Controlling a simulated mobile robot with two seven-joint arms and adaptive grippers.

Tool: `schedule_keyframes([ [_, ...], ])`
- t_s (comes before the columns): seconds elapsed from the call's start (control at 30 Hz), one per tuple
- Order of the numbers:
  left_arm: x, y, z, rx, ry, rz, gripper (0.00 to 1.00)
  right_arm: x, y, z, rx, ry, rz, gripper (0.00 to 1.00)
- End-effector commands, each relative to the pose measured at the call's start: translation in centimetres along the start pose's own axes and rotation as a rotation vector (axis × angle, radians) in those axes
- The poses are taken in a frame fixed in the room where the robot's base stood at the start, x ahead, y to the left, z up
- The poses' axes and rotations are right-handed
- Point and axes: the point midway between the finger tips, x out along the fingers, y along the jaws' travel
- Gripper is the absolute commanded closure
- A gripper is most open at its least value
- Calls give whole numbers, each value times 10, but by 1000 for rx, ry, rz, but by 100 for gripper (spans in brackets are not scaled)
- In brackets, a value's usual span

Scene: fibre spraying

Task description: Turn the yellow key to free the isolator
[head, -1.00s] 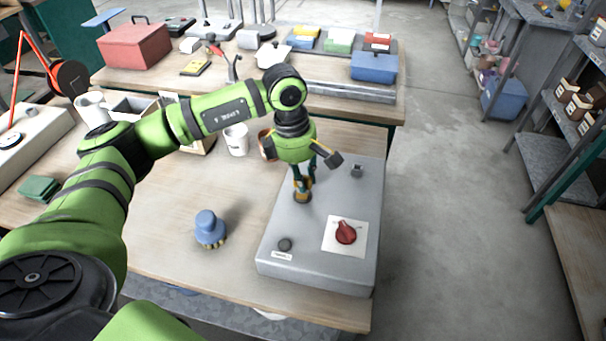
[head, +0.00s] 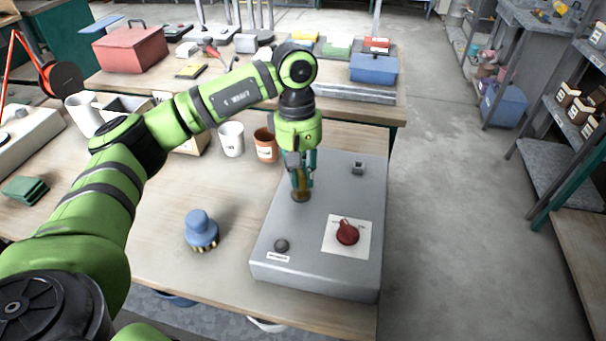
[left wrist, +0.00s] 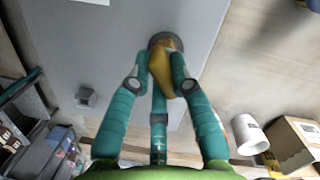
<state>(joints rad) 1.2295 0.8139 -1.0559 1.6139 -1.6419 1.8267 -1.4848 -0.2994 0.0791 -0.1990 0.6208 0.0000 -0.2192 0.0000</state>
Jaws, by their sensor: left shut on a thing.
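The yellow key (left wrist: 166,76) stands in a round dark keyhole ring (left wrist: 164,40) on top of a grey box (head: 325,187). My left gripper (head: 300,190) points down over the box and is shut on the key. In the left wrist view its teal fingers press on the key from both sides. In the head view the fingers hide much of the key. The red isolator knob (head: 347,232) sits on a white plate (head: 333,248) at the near right of the box. My right gripper is not in view.
A small dark knob (head: 281,245) and a square stud (head: 357,168) also rise from the box. A blue plug-like object (head: 201,230) stands left of it. A white cup (head: 231,139) and a brown cup (head: 265,145) stand behind, near my arm.

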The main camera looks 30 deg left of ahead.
Motion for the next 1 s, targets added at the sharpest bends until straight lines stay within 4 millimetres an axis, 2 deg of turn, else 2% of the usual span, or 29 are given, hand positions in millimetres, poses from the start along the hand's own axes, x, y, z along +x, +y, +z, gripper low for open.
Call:
schedule_keyframes([
  [0.03,-1,-1,-2,-6,6,0,100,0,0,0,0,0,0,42],
  [0.07,-1,-1,-2,-6,6,0,67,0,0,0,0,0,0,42],
  [0.1,-1,-1,-2,-7,6,0,52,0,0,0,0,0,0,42],
  [0.43,-1,0,-1,-5,3,2,52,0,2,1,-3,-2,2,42],
  [0.57,-10,0,-1,-6,5,3,52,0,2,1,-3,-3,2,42],
  [0.67,-26,1,-1,-5,6,6,52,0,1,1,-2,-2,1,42],
  [1.0,-100,0,-2,-6,5,5,52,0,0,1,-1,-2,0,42],
])
